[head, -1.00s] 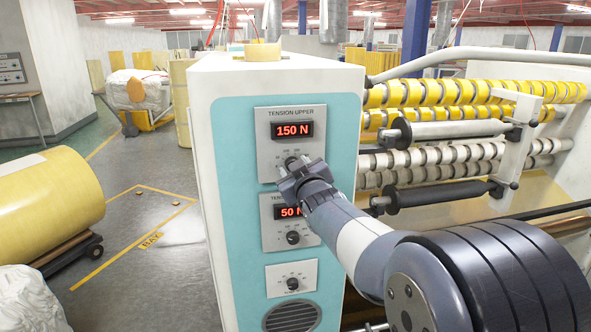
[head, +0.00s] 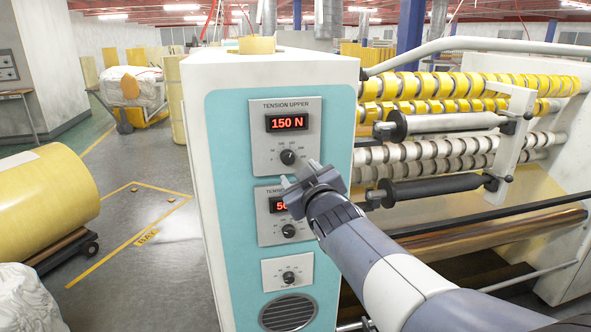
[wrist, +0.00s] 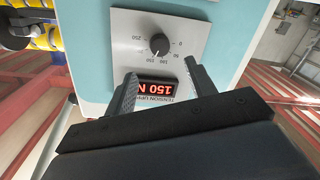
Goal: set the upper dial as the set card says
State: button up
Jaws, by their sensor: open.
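The upper dial (head: 288,157) is a small black knob on the grey TENSION UPPER panel of the machine's cabinet. The red display (head: 288,122) above it reads 150 N. In the wrist view the panel appears upside down, with the dial (wrist: 159,43) beyond my fingertips and the display (wrist: 158,88) between the fingers. My gripper (head: 291,184) is open and empty, a little below the dial in the head view and apart from it. It also shows in the wrist view (wrist: 160,72). I cannot make out a set card.
A lower tension panel has its own dial (head: 288,230) and a partly covered display (head: 276,205). A third small dial (head: 289,277) sits below. Rollers with yellow tape (head: 450,85) are at the right. A large yellow roll (head: 45,205) lies at the left, with open floor between.

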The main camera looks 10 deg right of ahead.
aim_at(289, 159)
jog(key=shift+s+d, duration=0.1)
jog(key=shift+s, duration=1.05)
jog(key=w, duration=1.1)
jog(key=shift+a+f+p, duration=0.15)
jog(key=shift+a+p, duration=0.15)
jog(key=shift+p, duration=0.1)
jog(key=shift+s, duration=0.1)
jog(key=shift+s, duration=0.1)
